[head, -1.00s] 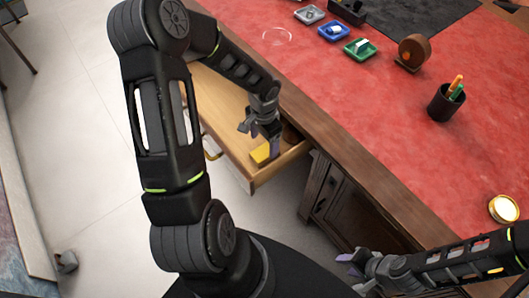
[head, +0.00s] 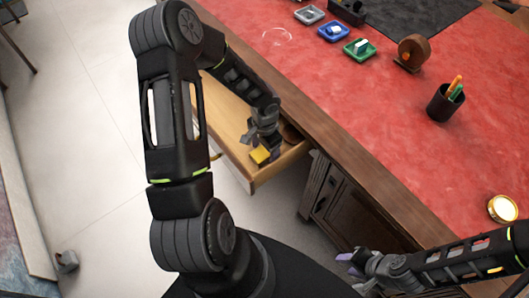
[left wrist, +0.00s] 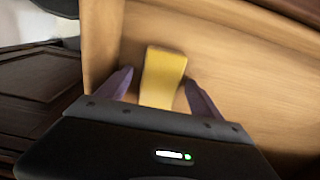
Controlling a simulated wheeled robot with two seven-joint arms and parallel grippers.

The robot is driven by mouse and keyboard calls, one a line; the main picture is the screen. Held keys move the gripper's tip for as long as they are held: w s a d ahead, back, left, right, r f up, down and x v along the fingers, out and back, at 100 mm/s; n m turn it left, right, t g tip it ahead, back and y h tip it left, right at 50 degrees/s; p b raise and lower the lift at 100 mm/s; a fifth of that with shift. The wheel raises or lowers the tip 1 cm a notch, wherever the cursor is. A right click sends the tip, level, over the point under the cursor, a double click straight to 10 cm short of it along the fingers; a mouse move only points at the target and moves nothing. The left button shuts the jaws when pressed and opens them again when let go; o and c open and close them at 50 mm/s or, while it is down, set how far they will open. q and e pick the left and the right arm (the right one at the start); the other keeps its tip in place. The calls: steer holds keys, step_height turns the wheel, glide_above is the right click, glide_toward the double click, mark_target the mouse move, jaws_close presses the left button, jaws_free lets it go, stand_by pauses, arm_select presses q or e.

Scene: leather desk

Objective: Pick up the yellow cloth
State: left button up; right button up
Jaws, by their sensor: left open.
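The yellow cloth (head: 260,155) is a small folded yellow piece in the open wooden drawer (head: 232,118), near its front corner. In the left wrist view the cloth (left wrist: 162,76) lies between the two purple fingertips of my left gripper (left wrist: 158,88), with a gap on each side. My left gripper (head: 257,147) is open and reaches down into the drawer at the cloth; it hides part of it in the head view. My right gripper (head: 349,263) is at the lower right, away from the drawer; its fingers are too small to judge.
The red leather desk (head: 370,110) lies above and right of the drawer. On it stand a pen cup (head: 445,102), a wooden round object (head: 411,53), small coloured trays (head: 333,31) and a gold-rimmed round item (head: 503,209). A dark cabinet (head: 340,195) stands beside the drawer.

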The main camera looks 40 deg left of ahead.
mark_target(264, 151)
arm_select(q)
steer(key=shift+c, duration=0.4)
steer(key=c, duration=1.3)
steer(key=shift+c, duration=0.2)
step_height(264, 151, up, 10)
